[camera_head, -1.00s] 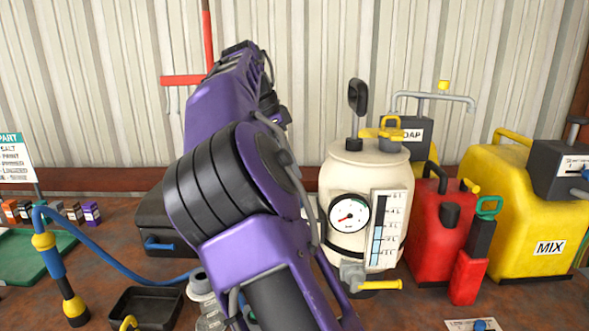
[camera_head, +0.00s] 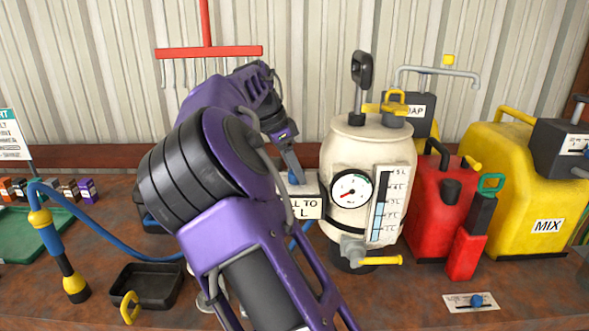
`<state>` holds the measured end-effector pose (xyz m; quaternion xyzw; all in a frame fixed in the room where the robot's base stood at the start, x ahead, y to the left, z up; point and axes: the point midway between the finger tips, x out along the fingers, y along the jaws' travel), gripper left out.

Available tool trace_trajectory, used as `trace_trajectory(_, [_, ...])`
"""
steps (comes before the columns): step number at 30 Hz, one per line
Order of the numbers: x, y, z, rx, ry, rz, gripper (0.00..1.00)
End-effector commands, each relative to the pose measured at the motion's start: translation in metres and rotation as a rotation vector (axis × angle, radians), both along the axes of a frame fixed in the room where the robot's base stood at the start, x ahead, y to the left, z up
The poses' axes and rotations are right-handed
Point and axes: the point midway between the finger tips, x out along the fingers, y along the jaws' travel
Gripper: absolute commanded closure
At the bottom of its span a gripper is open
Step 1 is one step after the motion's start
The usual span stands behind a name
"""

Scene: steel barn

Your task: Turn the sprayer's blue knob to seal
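The sprayer looks to be the cream tank (camera_head: 340,215) with a round gauge, a level scale and a black pump handle. It stands upright right of my arm. My purple arm hides much of the area left of the tank.
A red can (camera_head: 432,215) and a yellow MIX tank (camera_head: 535,190) stand close on the right. A plate with another blue knob (camera_head: 477,301) lies at front right. A black tray (camera_head: 160,280) and a blue hose (camera_head: 110,245) are left of my arm.

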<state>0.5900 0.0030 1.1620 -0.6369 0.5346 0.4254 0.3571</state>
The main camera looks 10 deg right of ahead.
Motion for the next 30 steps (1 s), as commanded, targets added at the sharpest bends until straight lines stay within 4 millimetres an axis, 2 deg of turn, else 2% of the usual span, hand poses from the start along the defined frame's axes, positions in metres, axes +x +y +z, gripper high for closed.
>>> trace_trajectory(1, [0.0,0.0001,0.0002,0.0,0.0,0.0,0.55])
trace_trajectory(6, [0.0,0.0002,0.0002,0.0,0.0,0.0,0.86])
trace_trajectory(9, [0.0,0.0002,0.0002,0.0,0.0,0.0,1.0])
trace_trajectory(20, [-0.0006,0.0008,-0.0005,0.003,0.0,0.056,1.0])
trace_trajectory(30, [-0.0019,0.0,-0.0009,0.005,-0.003,0.299,1.0])
